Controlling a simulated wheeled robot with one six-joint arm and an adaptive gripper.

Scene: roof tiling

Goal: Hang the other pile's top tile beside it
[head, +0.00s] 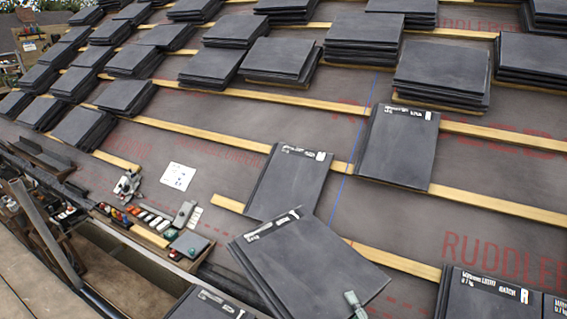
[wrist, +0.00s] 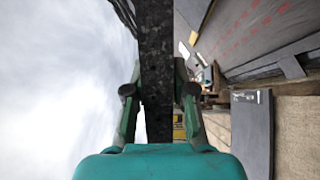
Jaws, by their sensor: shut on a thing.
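A dark slate-grey tile (head: 312,262) with a white label strip lies tilted across the lower centre of the head view. A pale green-grey fingertip of my gripper (head: 354,302) shows at its lower right edge; the rest of my gripper is out of that view. In the wrist view my gripper (wrist: 158,92) is shut on the tile (wrist: 157,55), seen edge-on between the two fingers. Two labelled dark tiles lie on the battens further up: one on the left (head: 292,184) and one on the right (head: 398,146). The held tile overlaps the left one's lower end in the picture.
Labelled dark tiles show at the bottom right (head: 485,296) and bottom left (head: 208,304). Many tile piles (head: 364,38) stand up the slope. Wooden battens (head: 490,202) cross the underlay, and a blue line (head: 352,180) runs down it. Tools and a white sheet (head: 178,176) lie left.

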